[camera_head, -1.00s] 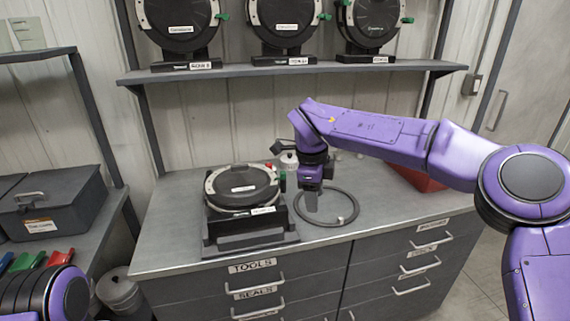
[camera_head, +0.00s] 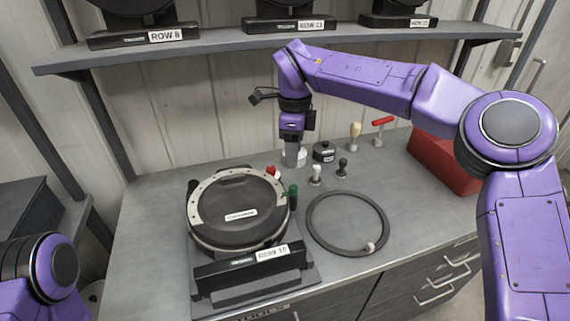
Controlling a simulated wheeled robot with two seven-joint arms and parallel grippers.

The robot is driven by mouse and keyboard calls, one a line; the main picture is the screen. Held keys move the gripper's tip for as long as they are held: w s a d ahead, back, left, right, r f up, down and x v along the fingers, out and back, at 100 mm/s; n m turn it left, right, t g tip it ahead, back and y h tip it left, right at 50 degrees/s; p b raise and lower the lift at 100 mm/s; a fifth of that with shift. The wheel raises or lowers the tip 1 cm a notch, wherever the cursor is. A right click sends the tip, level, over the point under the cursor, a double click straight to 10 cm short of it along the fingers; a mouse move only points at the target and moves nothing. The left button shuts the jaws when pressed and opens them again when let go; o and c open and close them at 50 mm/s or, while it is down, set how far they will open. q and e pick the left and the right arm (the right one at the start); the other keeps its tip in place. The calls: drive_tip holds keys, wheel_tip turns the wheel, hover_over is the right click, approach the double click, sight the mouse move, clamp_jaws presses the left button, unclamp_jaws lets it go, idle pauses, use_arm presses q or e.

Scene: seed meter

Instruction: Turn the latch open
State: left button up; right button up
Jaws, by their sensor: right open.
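The seed meter (camera_head: 238,212) is a round black housing with a pale rim, lying face up on a dark stand with a ROW 10 label. My right gripper (camera_head: 291,156) points down behind and to the right of the meter, apart from the green latch. It is open with nothing seen in it; its fingers overlap in this view. My left gripper is out of view; only part of my left arm shows at the lower left.
A dark ring (camera_head: 312,222) lies on the bench right of the meter. Small stamps (camera_head: 316,175), a black pot (camera_head: 324,152), a red-handled tool (camera_head: 383,128) and a red bin (camera_head: 441,160) stand behind. A shelf (camera_head: 220,46) with more meters runs above. The bench front left is clear.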

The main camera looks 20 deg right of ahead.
sight(294, 187)
wheel_tip(294, 187, down, 10)
drive_tip(key=shift+d+f+p, duration=0.1)
drive_tip(key=shift+p, duration=0.95)
drive_tip(key=shift+s, duration=0.25)
drive_tip(key=shift+s+r, duration=0.2)
drive_tip(key=shift+r, duration=0.05)
drive_tip(key=shift+c, duration=0.9)
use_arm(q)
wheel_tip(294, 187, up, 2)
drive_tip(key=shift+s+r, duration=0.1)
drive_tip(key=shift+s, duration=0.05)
use_arm(e)
clamp_jaws()
